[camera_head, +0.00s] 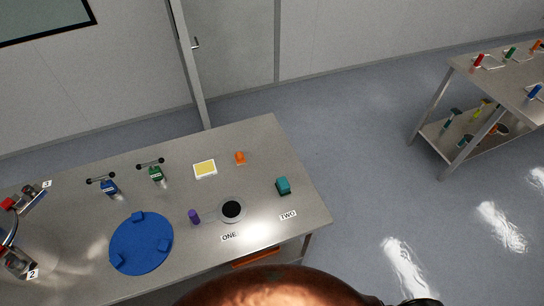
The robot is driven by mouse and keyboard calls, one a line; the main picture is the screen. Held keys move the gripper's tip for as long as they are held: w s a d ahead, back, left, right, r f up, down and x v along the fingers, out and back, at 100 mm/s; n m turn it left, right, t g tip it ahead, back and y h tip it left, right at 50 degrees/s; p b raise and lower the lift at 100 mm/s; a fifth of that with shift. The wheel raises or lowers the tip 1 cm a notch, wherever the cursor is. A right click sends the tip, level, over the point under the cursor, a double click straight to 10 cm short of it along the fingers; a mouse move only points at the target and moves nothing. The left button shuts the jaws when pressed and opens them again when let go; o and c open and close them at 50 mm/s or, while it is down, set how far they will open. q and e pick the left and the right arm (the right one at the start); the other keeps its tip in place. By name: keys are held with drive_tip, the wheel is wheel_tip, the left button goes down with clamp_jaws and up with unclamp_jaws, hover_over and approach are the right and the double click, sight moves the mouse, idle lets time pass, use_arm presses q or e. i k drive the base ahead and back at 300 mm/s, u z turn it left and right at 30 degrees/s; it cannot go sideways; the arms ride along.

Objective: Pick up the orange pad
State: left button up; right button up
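A small orange piece (240,157) stands on the metal table near its back edge, right of a white-framed yellow square. A flat orange strip (256,257) shows just beyond the table's front edge, low down and partly hidden by a brown rounded shape. I cannot tell which of the two is the orange pad. Neither of my grippers can be made out in this view.
The metal table (85,185) holds a blue disc (141,243), a purple piece (194,217), a black-centred ring (232,209), a teal block (283,186) and the yellow square (205,169). A brown rounded shape (275,290) blocks the bottom.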

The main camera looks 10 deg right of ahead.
sight(240, 159)
drive_tip(key=z, duration=2.6)
drive_tip(key=i, duration=2.75)
drive_tip(key=z, duration=3.05)
drive_tip(key=k, duration=2.4)
drive_tip(key=z, duration=1.45)
